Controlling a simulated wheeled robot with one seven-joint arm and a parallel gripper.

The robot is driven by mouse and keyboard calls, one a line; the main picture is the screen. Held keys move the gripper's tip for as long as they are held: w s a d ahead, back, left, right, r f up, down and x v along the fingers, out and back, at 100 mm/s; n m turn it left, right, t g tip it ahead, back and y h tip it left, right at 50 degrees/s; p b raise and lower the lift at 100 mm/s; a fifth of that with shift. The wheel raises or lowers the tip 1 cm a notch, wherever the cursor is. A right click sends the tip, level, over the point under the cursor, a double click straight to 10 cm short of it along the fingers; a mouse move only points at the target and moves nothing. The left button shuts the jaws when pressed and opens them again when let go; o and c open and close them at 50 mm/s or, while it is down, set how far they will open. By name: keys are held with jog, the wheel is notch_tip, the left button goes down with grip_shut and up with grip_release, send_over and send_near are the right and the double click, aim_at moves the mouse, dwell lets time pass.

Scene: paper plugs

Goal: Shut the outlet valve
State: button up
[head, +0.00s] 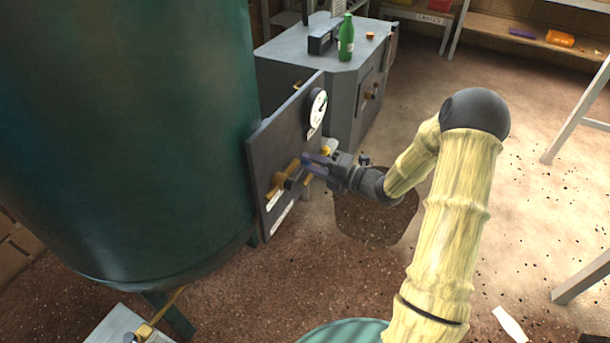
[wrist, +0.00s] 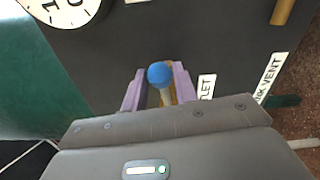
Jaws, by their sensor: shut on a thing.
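A dark valve panel (head: 268,143) stands beside the green tank. In the wrist view, a blue ball knob (wrist: 159,74) on a short pale stem sits between my gripper's purple fingers. My gripper (head: 316,163) is shut on this knobbed handle, close to the panel; its fingers also show in the wrist view (wrist: 158,86). A label (wrist: 207,88) just right of the fingers is partly covered and reads "LET". The fingers hide most of the valve body, and I cannot tell how far it is turned.
A brass handle (head: 285,179) is beside my gripper on the panel; a "VENT" label (wrist: 271,78) is farther right in the wrist view. A round gauge (head: 317,108) is above. A grey cabinet (head: 345,70) with a green bottle (head: 346,38) stands behind.

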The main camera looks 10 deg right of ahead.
jog(key=shift+s+r+n+b, duration=0.1)
jog(key=shift+r+n+b, duration=0.5)
jog(key=shift+n+b, duration=0.2)
jog(key=shift+a, duration=0.1)
jog(key=n+b, duration=0.1)
jog(key=r+n+b, duration=0.1)
jog(key=b, duration=0.1)
jog(key=r+n+b, duration=0.1)
jog(key=shift+s+a+b, duration=0.25)
jog(key=shift+s+b, duration=0.05)
jog(key=shift+s, duration=0.1)
